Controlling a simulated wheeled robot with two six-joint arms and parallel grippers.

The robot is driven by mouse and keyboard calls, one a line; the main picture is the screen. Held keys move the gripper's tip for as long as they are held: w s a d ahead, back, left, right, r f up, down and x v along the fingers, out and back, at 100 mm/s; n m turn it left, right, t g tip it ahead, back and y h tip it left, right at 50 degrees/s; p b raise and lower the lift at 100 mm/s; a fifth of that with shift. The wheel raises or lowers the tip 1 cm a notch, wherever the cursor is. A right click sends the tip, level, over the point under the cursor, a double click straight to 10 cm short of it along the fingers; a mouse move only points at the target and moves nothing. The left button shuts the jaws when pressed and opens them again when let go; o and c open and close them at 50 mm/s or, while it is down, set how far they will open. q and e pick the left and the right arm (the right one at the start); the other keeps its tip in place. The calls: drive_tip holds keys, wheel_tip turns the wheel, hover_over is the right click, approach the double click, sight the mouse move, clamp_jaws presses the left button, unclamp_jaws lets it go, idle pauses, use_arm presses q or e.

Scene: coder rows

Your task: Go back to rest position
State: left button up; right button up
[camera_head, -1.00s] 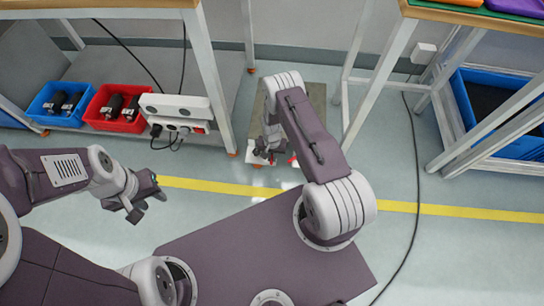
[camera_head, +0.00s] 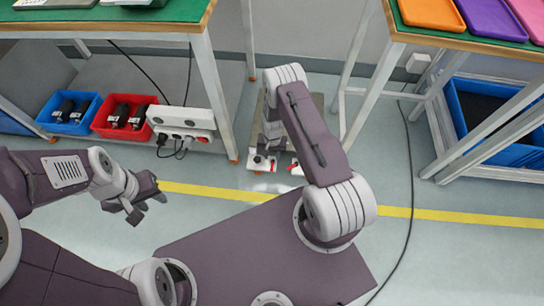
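My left gripper (camera_head: 150,203) is in the left part of the head view, above the bare floor, with its fingers spread and nothing between them. My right arm reaches forward in the middle of the view, over a grey-brown board or plate on the floor. My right gripper (camera_head: 274,146) is at the far end of that arm, mostly hidden behind the forearm; its fingers are too small and covered to read. Small white and red items (camera_head: 262,163) show on the floor board just below it.
A green-topped table (camera_head: 185,12) stands at upper left, with a blue bin (camera_head: 50,117), a red bin (camera_head: 105,131) and a white power strip (camera_head: 185,118) on its lower shelf. Another green-topped table (camera_head: 480,40) at right carries coloured trays. Floor cables and a yellow line cross clear floor.

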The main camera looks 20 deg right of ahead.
drive_tip(key=shift+r, duration=0.2)
idle(0.4)
drive_tip(key=w+a+r+t, duration=0.1)
drive_tip(key=w+r, duration=0.2)
drive_tip(key=r, duration=0.3)
drive_tip(key=w+r+t+p, duration=0.1)
drive_tip(key=w+r, duration=0.3)
drive_tip(key=r, duration=0.3)
drive_tip(key=w+a+r+t, duration=0.1)
drive_tip(key=w+r, duration=0.2)
drive_tip(key=r, duration=0.3)
drive_tip(key=s+a+r+n+t, duration=0.1)
drive_tip(key=s+r+n, duration=0.1)
drive_tip(key=s+r, duration=0.45)
drive_tip(key=s+a+r+n, duration=0.1)
drive_tip(key=s+a+r, duration=0.15)
drive_tip(key=r, duration=0.65)
drive_tip(key=s+f+n+g+p, duration=0.1)
drive_tip(key=s+f+n+g, duration=0.15)
drive_tip(key=s, duration=1.35)
wheel_tip(320, 180, up, 39)
drive_tip(key=p, duration=3.8)
drive_tip(key=shift+w+d+n, duration=0.35)
drive_tip(key=shift+w+d, duration=0.05)
